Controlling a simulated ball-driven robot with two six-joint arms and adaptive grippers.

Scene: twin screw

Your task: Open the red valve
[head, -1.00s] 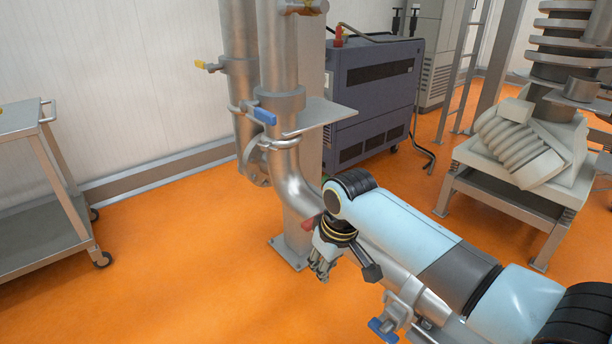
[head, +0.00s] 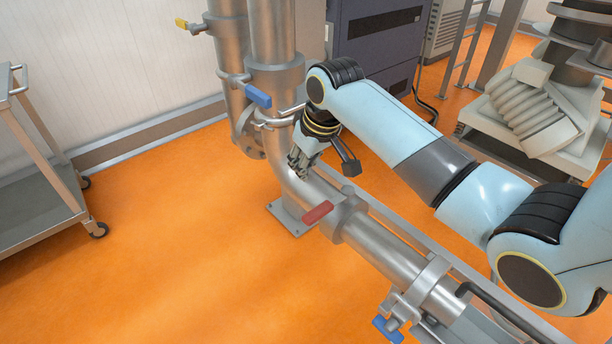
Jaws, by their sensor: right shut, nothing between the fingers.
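The red valve handle (head: 317,213) sits on the side of the lower steel pipe (head: 375,243), just past the pipe's bend. My right gripper (head: 298,172) is above and slightly left of the red handle, over the pipe bend. Its fingers are together with nothing between them, and it appears apart from the handle. My right arm comes in from the right across the picture. My left gripper does not show.
A blue handle (head: 257,95) is on the vertical pipe, and another blue handle (head: 387,330) is lower right on the pipe. A yellow handle (head: 182,23) is at the upper left. A metal cart (head: 40,215) stands at the left. The orange floor (head: 190,260) left of the pipe is clear.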

